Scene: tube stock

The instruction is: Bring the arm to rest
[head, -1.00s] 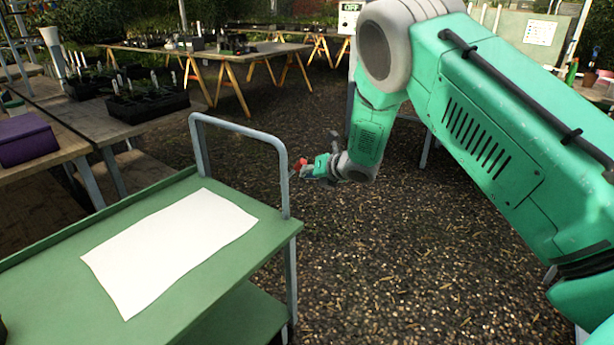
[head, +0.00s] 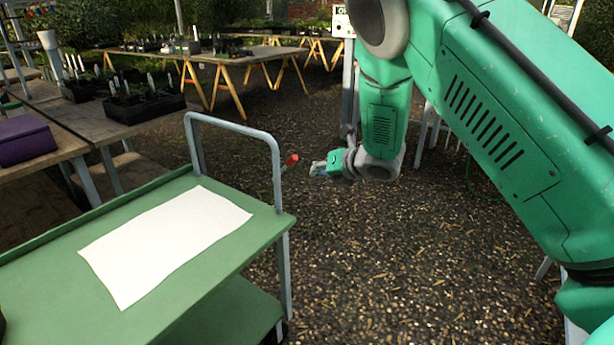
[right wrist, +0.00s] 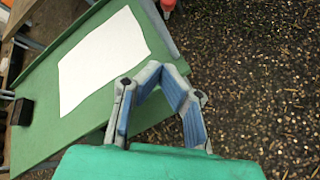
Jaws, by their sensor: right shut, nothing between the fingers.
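My right arm comes in from the right in the head view and bends down over the gravel. My right gripper (head: 318,169) is small there, to the right of the green cart's (head: 265,228) handle and apart from it. In the right wrist view my right gripper (right wrist: 163,80) has its grey and blue fingers shut with nothing held. My left gripper is not in view.
A white sheet (head: 165,245) lies on the cart top. A red-ended thing (head: 290,161) is beside the cart's handle. Benches with plant trays (head: 140,105) stand behind. Gravel around the gripper is clear.

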